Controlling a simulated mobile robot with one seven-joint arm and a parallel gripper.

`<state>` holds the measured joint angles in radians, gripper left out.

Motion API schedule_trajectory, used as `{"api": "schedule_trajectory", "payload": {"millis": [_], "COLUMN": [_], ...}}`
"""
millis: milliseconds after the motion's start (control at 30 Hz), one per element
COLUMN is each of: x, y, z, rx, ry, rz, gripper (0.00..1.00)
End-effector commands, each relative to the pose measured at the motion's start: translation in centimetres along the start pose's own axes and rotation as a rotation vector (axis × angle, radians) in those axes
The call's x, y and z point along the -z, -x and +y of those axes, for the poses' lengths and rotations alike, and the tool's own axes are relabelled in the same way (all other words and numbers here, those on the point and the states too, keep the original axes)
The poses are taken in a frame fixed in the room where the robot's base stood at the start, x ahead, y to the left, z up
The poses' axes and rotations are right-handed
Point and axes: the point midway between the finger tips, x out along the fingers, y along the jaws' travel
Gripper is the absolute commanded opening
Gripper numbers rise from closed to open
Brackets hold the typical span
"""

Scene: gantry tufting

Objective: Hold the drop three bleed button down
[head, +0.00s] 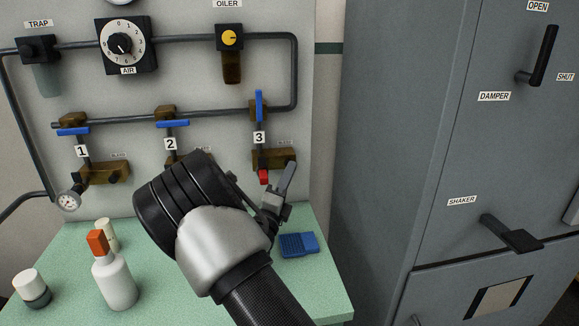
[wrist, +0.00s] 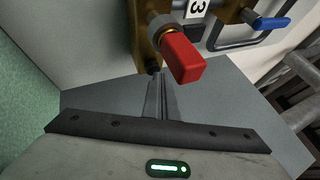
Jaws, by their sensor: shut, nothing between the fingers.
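The drop three brass block (head: 274,158) is on the wall panel below the plate marked 3, with a red knob (head: 264,176) at its lower left. My gripper (head: 292,165) reaches up to the right end of this block. In the wrist view, its shut, empty fingers (wrist: 155,76) meet the lower end of the brass block (wrist: 145,35), beside the red knob (wrist: 182,60). A small dark button (wrist: 153,69) shows at the fingertips there. The fingers appear to touch it, but I cannot tell whether it is pressed in. In the head view the fingers hide it.
Blue-handled valve three (head: 259,105) stands above the block. A blue pad (head: 299,245) lies on the green bench (head: 325,285) below my wrist. A white bottle (head: 115,282) with an orange cap stands left of my arm. A grey cabinet (head: 385,140) stands at right.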

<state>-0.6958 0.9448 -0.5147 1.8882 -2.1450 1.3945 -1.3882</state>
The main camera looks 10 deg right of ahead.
Motion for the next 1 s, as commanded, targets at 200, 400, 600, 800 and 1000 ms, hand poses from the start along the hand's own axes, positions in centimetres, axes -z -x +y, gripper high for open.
{"api": "schedule_trajectory", "payload": {"millis": [200,400,600,800,1000], "x": [0.1,0.6,0.8,0.8,1.4], "y": [0.3,1.1,1.5,1.5,2.8], "z": [-0.2,-0.8,-0.8,-0.8,-1.7], "rx": [-0.002,-0.001,0.0,0.0,-0.002], "ry": [0.0,0.001,0.0,0.0,0.001], "rz": [-0.001,0.0,0.0,0.0,-0.001], "gripper": [0.0,0.0,0.0,0.0,0.0]}}
